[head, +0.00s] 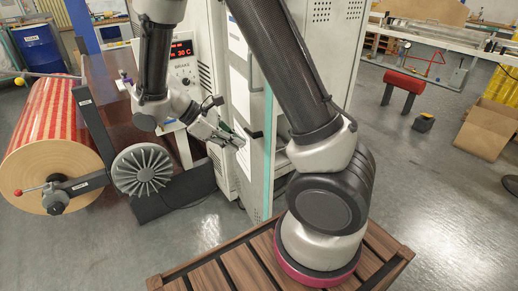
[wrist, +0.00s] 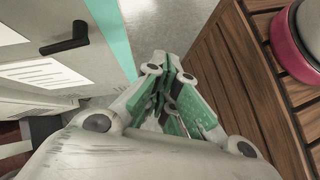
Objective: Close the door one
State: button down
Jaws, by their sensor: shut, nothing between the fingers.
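A pale grey cabinet door (head: 240,172) with a teal edge (head: 268,160) stands open, swung out from the cabinet. A dark handle (head: 256,134) is on its face. My gripper (head: 238,143) is shut and empty, in front of the door face just left of the handle in the head view. In the wrist view the door (wrist: 30,68) fills the upper left, with its black handle (wrist: 66,40) and teal edge (wrist: 108,38). There my gripper (wrist: 172,60) points past the teal edge. Whether it touches the door is unclear. My arm hides part of the cabinet.
A control panel with a red display (head: 181,48) stands left of the cabinet. My wooden-slatted base is at the bottom.

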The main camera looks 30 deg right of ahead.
jog(key=w+a+f+n+t+h, duration=0.1)
jog(key=w+f+n+t+h, duration=0.15)
jog(key=w+f+n, duration=0.2)
send_near(269, 150)
notch_tip(269, 150, down, 4)
jog(key=d+h, duration=0.1)
jog(key=d, duration=0.2)
jog(key=shift+s+d+r+g, duration=0.1)
jog(key=shift+g, duration=0.25)
jog(key=shift+d, duration=0.6)
